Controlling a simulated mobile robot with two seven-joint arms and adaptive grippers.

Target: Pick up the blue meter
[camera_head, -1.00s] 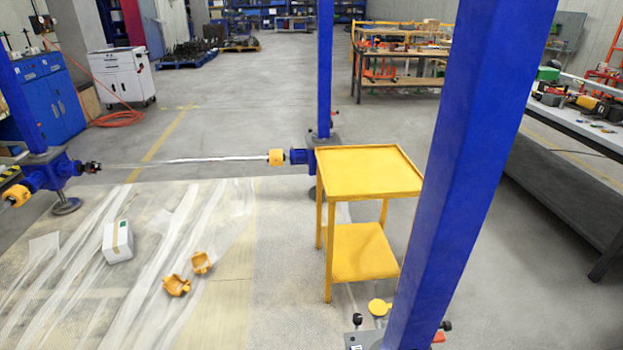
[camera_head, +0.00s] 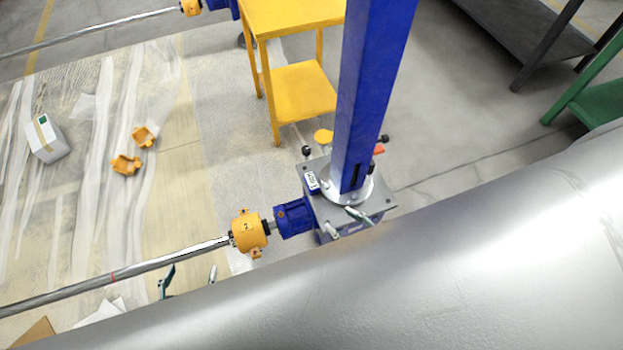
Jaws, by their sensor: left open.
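A small blue and white meter (camera_head: 311,182) lies on the grey top plate of the screw jack, at the left of the blue column's foot. My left gripper (camera_head: 189,279) shows only its two fingertips, apart and empty, below the silver shaft and well left of and below the meter. My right gripper (camera_head: 345,223) shows its fingertips apart at the front edge of the jack plate, below and right of the meter and not on it. The rest of both grippers is hidden behind the large silver surface in front.
The blue column (camera_head: 372,85) rises from the jack plate (camera_head: 381,202). A yellow coupling (camera_head: 249,232) and silver shaft (camera_head: 150,264) run left from the jack. A yellow cart (camera_head: 305,95) stands behind. A white box (camera_head: 47,140) and orange parts (camera_head: 126,165) lie on the left floor.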

